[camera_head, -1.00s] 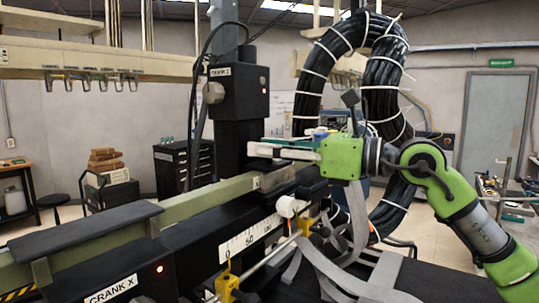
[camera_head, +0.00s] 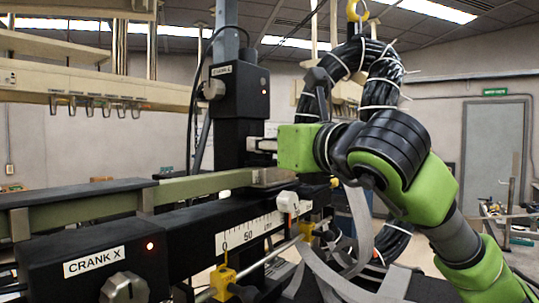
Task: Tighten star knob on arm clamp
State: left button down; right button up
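My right arm comes in from the right, and its gripper (camera_head: 262,145) points left at the black vertical column (camera_head: 230,140), above the green rail. Its fingers are mostly hidden behind the green hand body, so I cannot tell whether they are open, shut or touching anything. A white knob (camera_head: 287,202) sits on the black beam's front, just below the gripper. I cannot tell whether it is the star knob, and no arm clamp is clearly identifiable. A grey knob (camera_head: 214,88) is on the upper black box (camera_head: 240,90). My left gripper is not in view.
The black CRANK X box (camera_head: 85,265) with its grey knob (camera_head: 124,288) is at the lower left. The green rail (camera_head: 190,187) runs behind the scale (camera_head: 250,233). Black cables (camera_head: 385,75) and grey straps (camera_head: 360,230) hang around my arm.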

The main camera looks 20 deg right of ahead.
dwell(0.3)
jog(key=o, duration=0.8)
jog(key=shift+o, duration=0.2)
jog(key=v, duration=1.2)
jog(key=shift+a, duration=0.15)
